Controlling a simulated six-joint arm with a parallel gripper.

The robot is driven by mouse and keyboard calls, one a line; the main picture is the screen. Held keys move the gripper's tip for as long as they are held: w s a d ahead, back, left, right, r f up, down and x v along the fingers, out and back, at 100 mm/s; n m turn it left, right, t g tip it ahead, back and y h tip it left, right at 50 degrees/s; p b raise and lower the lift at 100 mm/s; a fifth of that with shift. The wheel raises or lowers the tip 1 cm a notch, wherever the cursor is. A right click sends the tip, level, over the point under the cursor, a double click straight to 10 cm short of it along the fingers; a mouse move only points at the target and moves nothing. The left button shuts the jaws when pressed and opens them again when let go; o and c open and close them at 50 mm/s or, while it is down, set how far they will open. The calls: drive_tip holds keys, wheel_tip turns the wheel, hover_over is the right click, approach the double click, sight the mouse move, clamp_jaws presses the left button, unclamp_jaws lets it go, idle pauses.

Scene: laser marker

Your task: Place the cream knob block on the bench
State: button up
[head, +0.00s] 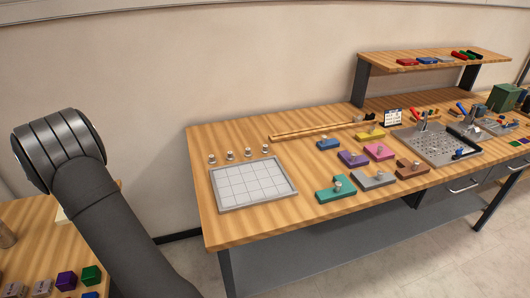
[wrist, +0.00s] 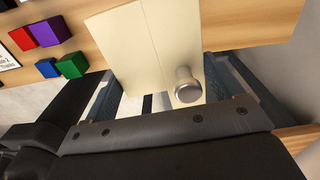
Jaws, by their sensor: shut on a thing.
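The cream knob block (wrist: 135,40) fills the middle of the wrist view, with a round metal knob (wrist: 186,85) on its face. My gripper (wrist: 165,80) is shut on it, one finger at each side. In the head view, a small cream patch (head: 63,215) shows beside my arm and is probably this block; my gripper is hidden there. The bench (head: 230,142) stands to the right, with teal (head: 335,189), grey (head: 373,180), brown (head: 412,169), purple (head: 353,159), pink (head: 378,152), blue (head: 328,144) and yellow (head: 370,135) knob blocks on it.
A gridded plate (head: 213,197) lies on the bench's left part, with several small metal knobs behind it. A long wooden strip (head: 310,131) and a perforated metal plate (head: 437,146) are also there. A side table (head: 22,213) at left holds coloured cubes. Bare wood shows around the gridded plate.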

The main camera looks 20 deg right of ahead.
drive_tip(key=w+d+r+n, duration=0.1)
drive_tip(key=w+d+n, duration=0.3)
drive_tip(key=d, duration=0.8)
drive_tip(key=w+d+r+n, duration=0.1)
drive_tip(key=w+d+n, duration=0.35)
drive_tip(key=d, duration=0.65)
drive_tip(key=w+d+n, duration=0.3)
drive_tip(key=d+n, duration=0.2)
drive_tip(key=d, duration=0.7)
drive_tip(key=s+d+r+n, duration=0.1)
drive_tip(key=d+n, duration=0.3)
drive_tip(key=d, duration=0.8)
drive_tip(key=s+d+r+n, duration=0.15)
drive_tip(key=d+n, duration=0.25)
drive_tip(key=d, duration=0.7)
drive_tip(key=s+d+r+n, duration=0.1)
drive_tip(key=s+d+n, duration=0.75)
drive_tip(key=d, duration=0.65)
drive_tip(key=s+d+r+n, duration=0.1)
drive_tip(key=s+d+n, duration=0.4)
drive_tip(key=s+d, duration=0.85)
hover_over(326, 168)
wheel_tip(326, 168, down, 7)
drive_tip(key=shift+f, duration=0.1)
drive_tip(key=shift+w+f, duration=0.1)
drive_tip(key=shift+f, duration=1.95)
drive_tip(key=shift+f, duration=0.15)
